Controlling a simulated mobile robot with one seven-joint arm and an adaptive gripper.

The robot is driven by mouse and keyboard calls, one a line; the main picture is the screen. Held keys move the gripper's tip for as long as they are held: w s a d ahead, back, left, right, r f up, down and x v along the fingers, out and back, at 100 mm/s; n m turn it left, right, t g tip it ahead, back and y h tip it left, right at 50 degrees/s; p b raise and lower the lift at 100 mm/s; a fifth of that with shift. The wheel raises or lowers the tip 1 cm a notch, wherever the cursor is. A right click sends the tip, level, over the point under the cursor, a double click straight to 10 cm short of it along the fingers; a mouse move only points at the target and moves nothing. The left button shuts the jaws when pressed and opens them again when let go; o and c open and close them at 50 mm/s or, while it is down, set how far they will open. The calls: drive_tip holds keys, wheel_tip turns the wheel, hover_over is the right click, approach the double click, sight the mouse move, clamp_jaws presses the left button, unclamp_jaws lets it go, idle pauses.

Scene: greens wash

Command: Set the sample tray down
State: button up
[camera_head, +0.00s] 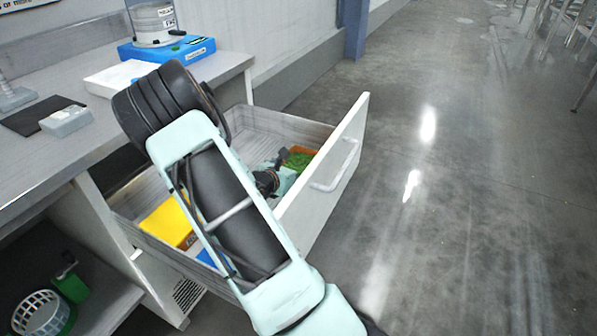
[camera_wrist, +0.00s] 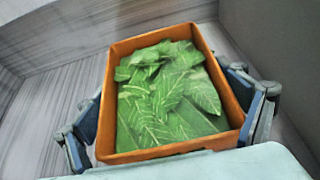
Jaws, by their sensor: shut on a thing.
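The sample tray is a small orange open box holding green leaves; in the head view the tray (camera_head: 301,150) shows inside the open drawer, near its front panel. In the wrist view the sample tray (camera_wrist: 165,150) fills the middle of the picture, with the leaves (camera_wrist: 165,95) inside it. My gripper (camera_wrist: 172,108) is shut on the tray, one finger against each side. In the head view my gripper (camera_head: 284,166) is partly hidden by my arm. I cannot tell whether the tray's underside touches the drawer floor.
The drawer (camera_head: 318,205) is pulled out from the bench (camera_head: 60,165). A yellow box (camera_head: 167,222) and something blue (camera_head: 207,258) lie at the drawer's near left. A blue-based device (camera_head: 165,48) stands on the bench. A basket (camera_head: 42,312) is on the shelf below. Open floor lies right.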

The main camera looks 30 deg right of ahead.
drive_tip(key=shift+f, duration=0.2)
drive_tip(key=o, duration=1.5)
drive_tip(key=shift+c, duration=0.2)
drive_tip(key=shift+r, duration=0.1)
drive_tip(key=shift+r, duration=0.15)
drive_tip(key=p+v, duration=0.3)
drive_tip(key=v, duration=0.9)
